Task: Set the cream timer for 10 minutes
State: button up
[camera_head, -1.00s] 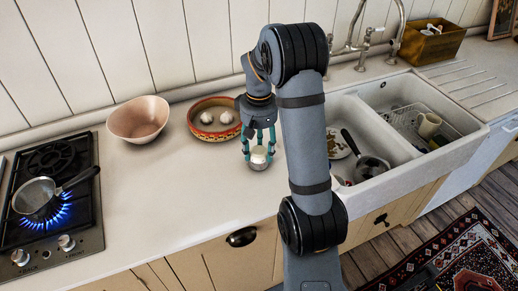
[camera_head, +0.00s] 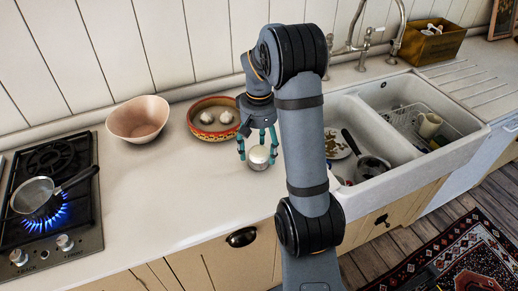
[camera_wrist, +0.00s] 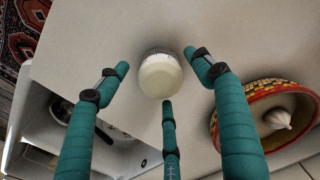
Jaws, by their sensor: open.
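The cream timer (camera_head: 258,157) is a small round thing standing on the white counter, left of the sink. In the wrist view the timer (camera_wrist: 160,76) shows a cream top and a band of fine marks around its far side; I cannot read its setting. My gripper (camera_head: 258,148) is right above the timer, pointing down. In the wrist view its three teal fingers (camera_wrist: 160,84) are spread around the timer, with gaps to it on the left and right. I cannot tell whether the near finger touches it.
A pink bowl (camera_head: 138,118) is further left. A pan (camera_head: 37,195) sits over a lit burner on the hob (camera_head: 80,225). The sink (camera_head: 350,105) holds dishes. The counter (camera_head: 165,200) in front is clear.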

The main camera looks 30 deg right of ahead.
aim_at(259, 151)
jog(key=shift+r, duration=0.1)
notch_tip(259, 151, up, 12)
dwell(0.5)
jog(key=shift+f, duration=0.2)
notch_tip(259, 151, down, 12)
jog(key=shift+r, duration=0.2)
jog(key=shift+w+r+n+p, duration=0.1)
jog(key=shift+r+n+p, duration=0.1)
jog(key=shift+n+p, duration=0.4)
jog(key=shift+r, duration=0.65)
